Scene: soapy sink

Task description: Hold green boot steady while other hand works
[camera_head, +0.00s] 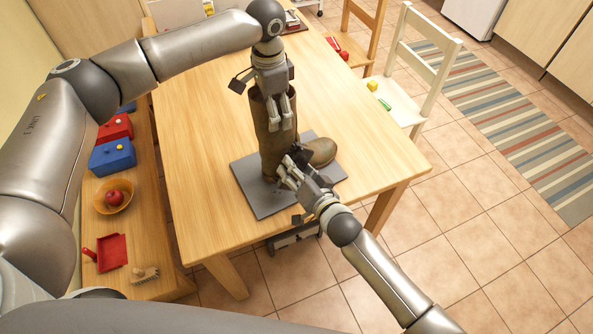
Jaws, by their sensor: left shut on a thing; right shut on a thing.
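A tall boot (270,147) stands upright on a grey mat (261,201) on the wooden table, its toe pointing right. It looks olive-brown rather than clear green. My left gripper (283,125) comes down from above and is shut on the upper shaft of the boot. My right gripper (287,172) is low at the front of the boot, near the ankle, shut on a small dark thing (299,154). That thing is mostly hidden by the fingers, so I cannot tell what it is. It appears to be against the boot.
A bench on the left holds blue and red boxes (112,155), a bowl (104,200) with a red fruit, a red dustpan (112,252) and a brush (145,274). A white chair (418,75) stands at the right. The table's right side is clear.

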